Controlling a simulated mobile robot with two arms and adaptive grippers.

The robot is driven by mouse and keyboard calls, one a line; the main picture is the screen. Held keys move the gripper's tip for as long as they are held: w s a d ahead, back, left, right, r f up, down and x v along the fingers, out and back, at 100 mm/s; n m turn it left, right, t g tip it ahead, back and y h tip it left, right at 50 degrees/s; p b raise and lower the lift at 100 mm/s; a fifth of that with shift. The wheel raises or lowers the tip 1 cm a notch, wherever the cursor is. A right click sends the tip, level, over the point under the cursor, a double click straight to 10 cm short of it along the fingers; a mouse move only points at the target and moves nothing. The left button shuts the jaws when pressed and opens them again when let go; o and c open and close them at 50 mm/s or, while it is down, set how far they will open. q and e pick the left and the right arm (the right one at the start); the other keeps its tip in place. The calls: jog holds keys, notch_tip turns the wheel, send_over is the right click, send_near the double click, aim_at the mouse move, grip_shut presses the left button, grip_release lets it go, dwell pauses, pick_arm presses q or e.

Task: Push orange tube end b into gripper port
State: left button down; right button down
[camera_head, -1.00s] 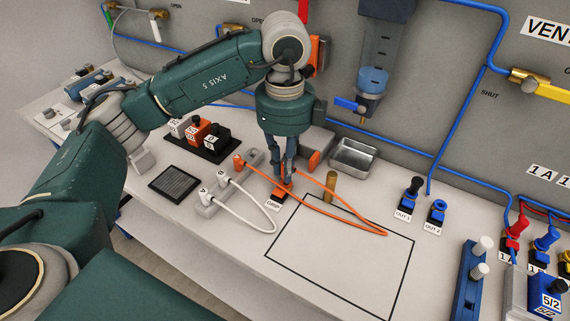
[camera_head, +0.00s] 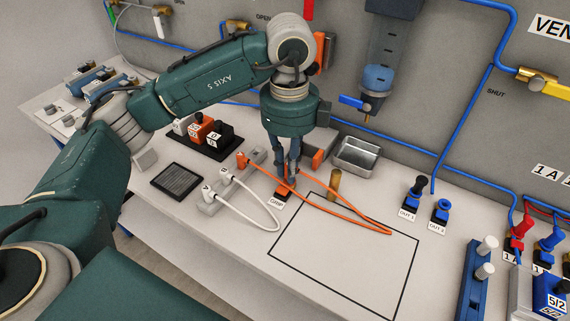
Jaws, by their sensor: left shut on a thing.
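My left gripper (camera_head: 288,180) points down at the small black-and-orange gripper port (camera_head: 282,194), which has a "GRIP" label in front of it. The gripper is shut on one end of the orange tube (camera_head: 345,219), at or just over the port. The fingers hide the tube end, so I cannot tell how deep it sits. The tube loops out to the right over the black outlined area, and its other end is in an orange fitting (camera_head: 243,160) on the grey holder. My right gripper is not in view.
A white tube (camera_head: 262,228) loops from the grey holder (camera_head: 209,209) left of the port. A brass post (camera_head: 334,184) and a metal tray (camera_head: 356,153) stand to the right. The outlined area (camera_head: 277,261) is mostly bare.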

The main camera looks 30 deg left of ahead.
pick_arm(q)
jog(key=shift+s+a+f+b, duration=0.15)
jog(key=shift+f+b, duration=0.15)
jog(key=shift+f, duration=0.3)
jog(key=shift+w+a+f+b, duration=0.1)
jog(key=shift+f+b, duration=0.2)
jog(key=shift+f, duration=0.25)
dwell(1.4)
jog(key=c, duration=1.6)
grip_release()
jog(key=shift+a, duration=0.15)
jog(key=shift+c, duration=0.2)
jog(key=shift+o, duration=0.5)
jog(key=o, duration=0.3)
jog(key=shift+d+r, duration=0.1)
jog(key=shift+d, duration=0.1)
